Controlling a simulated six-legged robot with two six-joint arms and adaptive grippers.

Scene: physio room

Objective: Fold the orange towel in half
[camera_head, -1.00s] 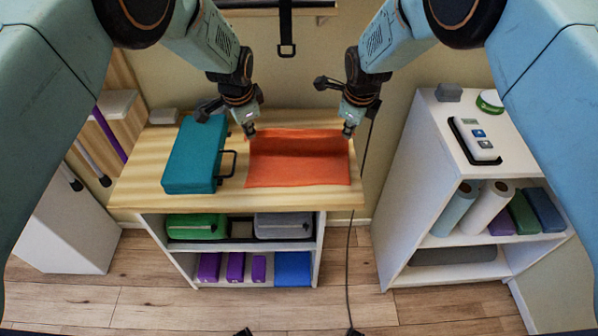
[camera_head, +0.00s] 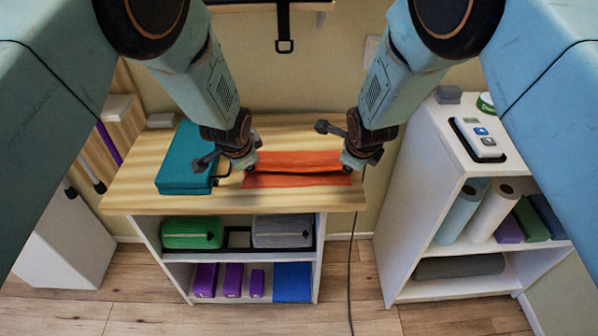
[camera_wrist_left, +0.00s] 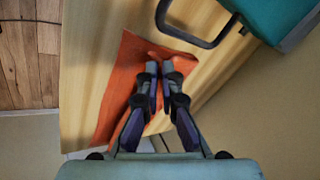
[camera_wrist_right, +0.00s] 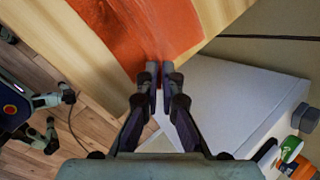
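The orange towel (camera_head: 290,162) lies on the wooden tabletop, partly doubled over. A dark crease or gap runs across it, with a strip of towel showing in front. My left gripper (camera_head: 249,165) is at its left edge. In the left wrist view its fingers (camera_wrist_left: 160,68) are nearly together with towel cloth (camera_wrist_left: 118,85) between and around them. My right gripper (camera_head: 350,165) is at the right edge. In the right wrist view its fingers (camera_wrist_right: 160,68) are close together on the towel's edge (camera_wrist_right: 135,40). The cloth between the fingertips is mostly hidden.
A teal case (camera_head: 183,165) with a dark handle stands left of the towel, close to my left gripper. A white shelf (camera_head: 430,150) with rolls and blocks stands to the right.

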